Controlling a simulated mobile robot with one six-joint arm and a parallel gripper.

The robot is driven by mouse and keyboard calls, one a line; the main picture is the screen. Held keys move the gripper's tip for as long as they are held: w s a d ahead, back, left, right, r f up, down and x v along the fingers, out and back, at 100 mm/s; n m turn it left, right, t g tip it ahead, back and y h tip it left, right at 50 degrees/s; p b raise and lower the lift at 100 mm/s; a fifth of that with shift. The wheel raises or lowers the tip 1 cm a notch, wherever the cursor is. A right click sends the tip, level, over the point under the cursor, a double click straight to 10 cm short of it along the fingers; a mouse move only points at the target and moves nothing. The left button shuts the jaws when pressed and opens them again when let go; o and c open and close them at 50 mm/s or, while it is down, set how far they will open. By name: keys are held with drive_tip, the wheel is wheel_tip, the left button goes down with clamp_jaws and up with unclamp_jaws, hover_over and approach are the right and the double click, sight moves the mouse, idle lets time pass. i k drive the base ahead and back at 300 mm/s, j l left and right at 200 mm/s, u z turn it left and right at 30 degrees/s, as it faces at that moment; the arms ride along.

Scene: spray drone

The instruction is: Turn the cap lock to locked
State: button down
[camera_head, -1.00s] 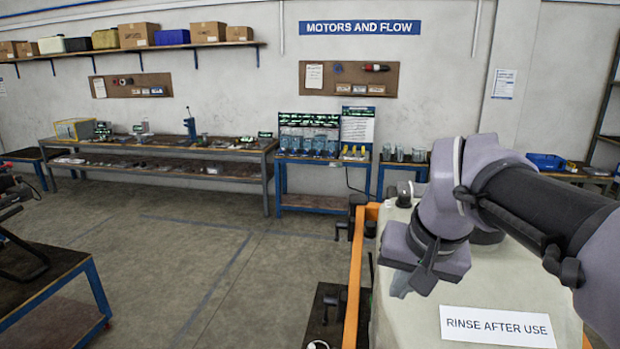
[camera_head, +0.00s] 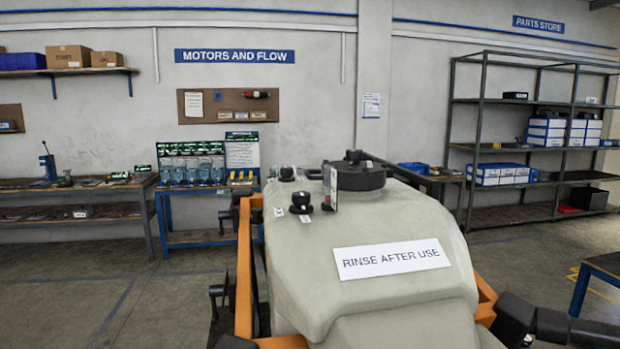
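The pale tank (camera_head: 400,300) fills the lower middle of the head view, with a "RINSE AFTER USE" label (camera_head: 392,259) on it. A wide black cap (camera_head: 358,177) sits on top of the tank. A thin upright plate (camera_head: 331,188) stands at the cap's left front. A small black knob (camera_head: 301,199) with small white tags is just left of the plate, and another small dark fitting (camera_head: 287,173) is behind it. I cannot tell which part is the cap lock or how it is set. My gripper is not in view.
Orange frame bars (camera_head: 245,270) flank the tank. Black tubular parts (camera_head: 540,325) lie at the lower right. Shelving (camera_head: 535,145) stands at the right back. Floor is open on both sides.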

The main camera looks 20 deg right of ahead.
sight(353, 156)
drive_tip(key=z, duration=0.7)
